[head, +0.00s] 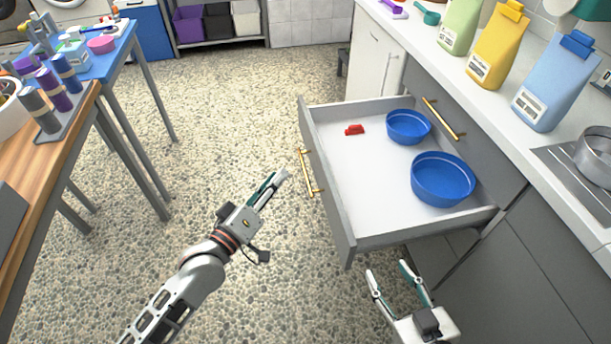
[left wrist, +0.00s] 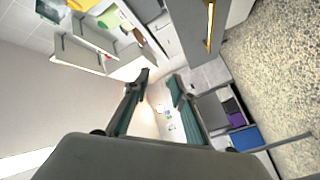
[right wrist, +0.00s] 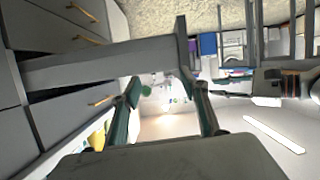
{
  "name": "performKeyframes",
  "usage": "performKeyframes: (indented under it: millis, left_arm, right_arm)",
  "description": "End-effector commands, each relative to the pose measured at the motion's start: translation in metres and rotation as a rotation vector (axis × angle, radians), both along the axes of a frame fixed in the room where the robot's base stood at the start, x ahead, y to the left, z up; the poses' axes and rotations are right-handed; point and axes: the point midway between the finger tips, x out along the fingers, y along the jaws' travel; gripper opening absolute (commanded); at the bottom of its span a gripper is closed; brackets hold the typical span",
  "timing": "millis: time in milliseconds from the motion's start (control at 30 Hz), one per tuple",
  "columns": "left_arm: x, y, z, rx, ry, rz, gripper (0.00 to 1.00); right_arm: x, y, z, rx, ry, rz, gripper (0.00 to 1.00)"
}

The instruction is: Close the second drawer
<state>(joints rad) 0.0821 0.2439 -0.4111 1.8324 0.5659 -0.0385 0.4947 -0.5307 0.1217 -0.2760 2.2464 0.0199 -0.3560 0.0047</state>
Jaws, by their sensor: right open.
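The second drawer (head: 345,210) is pulled well out of the grey cabinet, below a closed top drawer (head: 470,150). Its front panel (head: 322,175) bears a gold handle (head: 307,172), which also shows in the left wrist view (left wrist: 210,25). Inside lie two blue bowls (head: 408,127) (head: 443,179) and a small red item (head: 355,129). My left gripper (head: 277,180) is open and empty, just outside the front panel near the handle, apart from it. My right gripper (head: 387,270) is open and empty beside the drawer's near side. The drawer's side shows in the right wrist view (right wrist: 100,65).
A wooden table (head: 40,165) stands at the left. The pebbled floor (head: 215,130) between table and drawer is clear.

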Motion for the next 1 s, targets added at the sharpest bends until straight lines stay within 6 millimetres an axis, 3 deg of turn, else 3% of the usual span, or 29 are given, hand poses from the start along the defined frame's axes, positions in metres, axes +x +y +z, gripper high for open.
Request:
performKeyframes:
  millis: [33,167,300,433,600,767,1000]
  left_arm:
    - [0.007,-0.005,-0.036,-0.073,0.043,-0.014,0.25]
    - [0.03,-0.014,-0.061,-0.276,0.103,-0.047,0.25]
    - [0.051,-0.02,-0.1,-0.487,0.192,-0.072,0.25]
    - [0.066,-0.023,-0.128,-0.648,0.264,-0.086,0.25]
    - [0.08,-0.023,-0.141,-0.771,0.31,-0.096,0.25]
    - [0.09,-0.026,-0.136,-0.803,0.312,-0.101,0.25]
    - [0.119,-0.042,-0.129,-0.803,0.308,-0.102,0.25]
  right_arm:
    - [-0.009,0.004,-0.031,0.013,0.036,0.003,0.44]
    - [-0.016,0.012,-0.054,0.049,0.064,0.008,0.44]
    - [-0.026,0.019,-0.079,0.086,0.106,0.008,0.44]
    - [-0.032,0.023,-0.094,0.116,0.136,0.005,0.44]
    - [-0.032,0.025,-0.098,0.14,0.144,0.001,0.44]
    - [-0.031,0.027,-0.095,0.15,0.139,0.0,0.44]
    - [-0.033,0.032,-0.096,0.186,0.148,-0.006,0.44]
